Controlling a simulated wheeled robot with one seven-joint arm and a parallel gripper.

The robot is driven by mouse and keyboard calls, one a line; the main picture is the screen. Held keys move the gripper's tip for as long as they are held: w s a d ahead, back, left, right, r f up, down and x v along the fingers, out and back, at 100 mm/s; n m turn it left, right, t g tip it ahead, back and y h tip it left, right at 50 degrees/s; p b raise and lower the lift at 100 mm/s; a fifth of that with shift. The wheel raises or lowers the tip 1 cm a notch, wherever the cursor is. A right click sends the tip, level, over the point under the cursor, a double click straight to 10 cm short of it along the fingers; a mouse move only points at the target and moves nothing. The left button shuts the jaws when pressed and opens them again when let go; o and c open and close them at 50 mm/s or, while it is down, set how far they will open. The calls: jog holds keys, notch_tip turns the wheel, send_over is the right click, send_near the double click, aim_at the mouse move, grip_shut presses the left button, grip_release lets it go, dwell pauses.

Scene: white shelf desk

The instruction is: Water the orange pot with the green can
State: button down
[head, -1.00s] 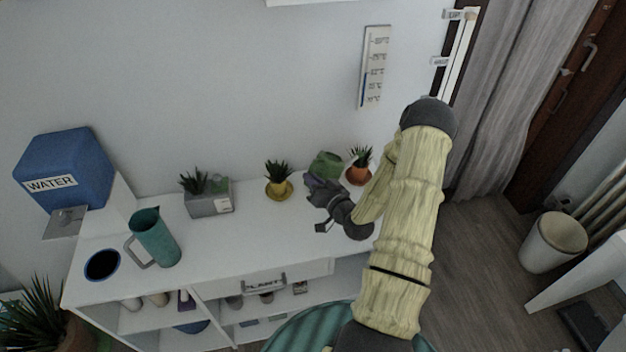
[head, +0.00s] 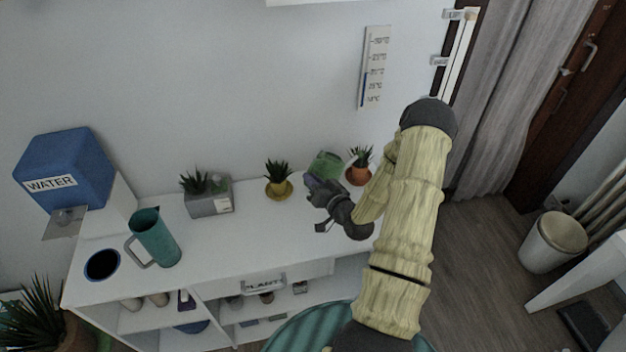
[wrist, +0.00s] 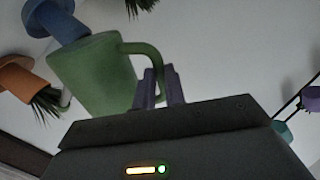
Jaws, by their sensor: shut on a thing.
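The green can (head: 325,164) is in my gripper, just left of the orange pot (head: 359,175) on the white desk. It looks slightly tilted toward the pot. In the wrist view the can (wrist: 95,75) fills the left middle, and the purple fingers of my gripper (wrist: 160,90) are shut at its handle. The orange pot (wrist: 14,78) shows at the left edge there, with its spiky plant close to the can's lower left. My gripper (head: 318,188) is partly hidden by my wrist in the head view. Water inside the can is not visible.
A yellow pot (head: 279,188) stands left of the can, then a grey planter (head: 209,197). A teal jug (head: 155,238) and a blue WATER tank (head: 65,170) are at the left. A blue object (wrist: 55,20) shows beyond the can. The desk's front middle is clear.

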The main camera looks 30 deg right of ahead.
jog(key=shift+d+r, duration=0.15)
jog(key=shift+r, duration=0.15)
dwell(0.9)
jog(key=shift+f+b, duration=0.25)
jog(key=shift+b, duration=0.1)
jog(key=shift+f, duration=0.1)
jog(key=f+n+b, duration=0.1)
jog(key=b, duration=0.1)
jog(key=a+f+n+b, duration=0.1)
jog(key=f+b, duration=0.1)
jog(key=b, duration=0.1)
jog(key=shift+s+a+n+t, duration=0.1)
jog(key=shift+n+t, duration=0.2)
jog(key=shift+t, duration=0.1)
